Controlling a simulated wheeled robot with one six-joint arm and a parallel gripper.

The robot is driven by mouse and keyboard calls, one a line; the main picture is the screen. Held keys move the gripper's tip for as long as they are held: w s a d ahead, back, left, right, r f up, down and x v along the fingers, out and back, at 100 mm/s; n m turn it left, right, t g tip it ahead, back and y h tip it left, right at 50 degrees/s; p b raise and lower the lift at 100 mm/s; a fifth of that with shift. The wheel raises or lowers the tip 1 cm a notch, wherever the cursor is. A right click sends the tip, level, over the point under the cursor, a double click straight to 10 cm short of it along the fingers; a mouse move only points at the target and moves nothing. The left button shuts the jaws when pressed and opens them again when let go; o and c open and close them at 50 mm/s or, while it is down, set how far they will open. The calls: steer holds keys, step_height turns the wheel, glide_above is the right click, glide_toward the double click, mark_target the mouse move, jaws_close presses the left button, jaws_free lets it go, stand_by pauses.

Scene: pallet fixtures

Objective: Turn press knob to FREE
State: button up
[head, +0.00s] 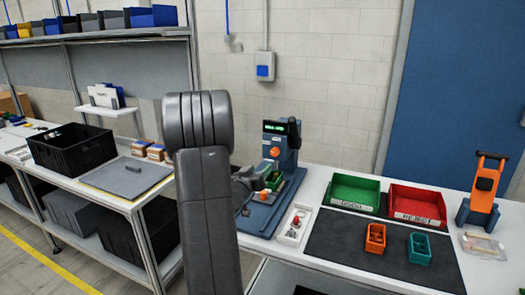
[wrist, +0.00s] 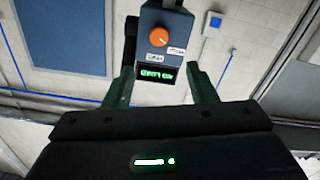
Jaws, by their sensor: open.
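The blue press (head: 285,140) stands on the bench at the middle, with a lit green display (head: 273,128) near its top. Its orange knob (head: 275,152) faces me below the display. In the wrist view the knob (wrist: 158,37) appears beside two small white labels too small to read, above the display (wrist: 156,73); I cannot tell the knob's setting. My gripper (wrist: 160,72) is open and empty, its two fingers apart, with the press head showing beyond and between them. In the head view my arm partly hides my gripper (head: 262,177) low in front of the press.
A white tray (head: 292,227) with small parts lies right of the press. Green (head: 354,192) and red (head: 417,204) bins, orange (head: 375,238) and teal (head: 419,247) boxes and an orange-blue stand (head: 484,190) are further right. A black crate (head: 72,147) stands left.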

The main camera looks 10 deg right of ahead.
mark_target(274, 153)
steer(key=p+x, duration=0.3)
steer(key=x, duration=1)
steer(key=shift+d+p, duration=0.15)
steer(key=shift+p, duration=0.15)
steer(key=c, duration=1)
